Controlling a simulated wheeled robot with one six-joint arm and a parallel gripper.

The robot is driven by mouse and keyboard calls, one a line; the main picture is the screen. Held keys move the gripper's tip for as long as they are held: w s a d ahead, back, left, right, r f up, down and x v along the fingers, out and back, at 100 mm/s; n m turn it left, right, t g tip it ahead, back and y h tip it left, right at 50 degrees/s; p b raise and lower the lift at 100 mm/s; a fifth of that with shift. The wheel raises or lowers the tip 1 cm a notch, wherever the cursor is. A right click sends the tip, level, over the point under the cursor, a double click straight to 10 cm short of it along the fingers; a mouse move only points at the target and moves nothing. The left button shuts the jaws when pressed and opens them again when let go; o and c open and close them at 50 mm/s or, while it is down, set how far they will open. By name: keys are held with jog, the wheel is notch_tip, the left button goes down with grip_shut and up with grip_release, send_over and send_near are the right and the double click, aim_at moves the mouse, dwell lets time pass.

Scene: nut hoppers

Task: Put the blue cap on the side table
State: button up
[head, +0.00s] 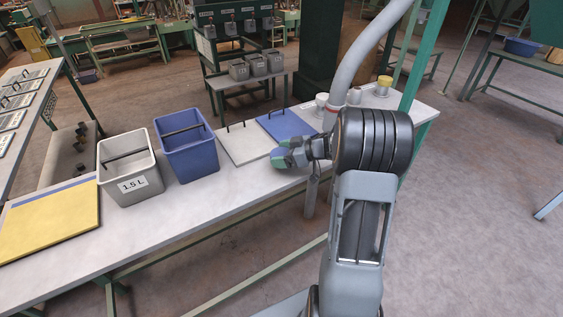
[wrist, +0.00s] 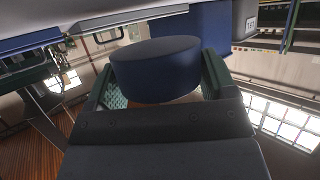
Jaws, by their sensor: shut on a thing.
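The blue cap (wrist: 155,72) is a dark blue, round, flat-topped piece. It sits between the two green-padded fingers of my gripper (wrist: 160,80) in the wrist view. My gripper (head: 291,154) is shut on it in the head view, over or near the front edge of the long light-topped table (head: 215,195). The cap is small and partly covered by the fingers there. I cannot tell which surface is the side table; a green-framed table (head: 530,66) with a blue basin stands at the far right.
A grey bin marked 1.5 L (head: 142,186), a blue bin (head: 190,155), a yellow panel (head: 50,220), a grey lid (head: 246,145) and a blue lid (head: 287,126) are on the long table. White containers (head: 322,102) stand near its right end. Open floor lies right of my arm.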

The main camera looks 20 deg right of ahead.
jog(key=shift+f, duration=1.4)
jog(key=shift+f, duration=0.15)
jog(key=o, duration=0.8)
jog(key=shift+o, duration=0.2)
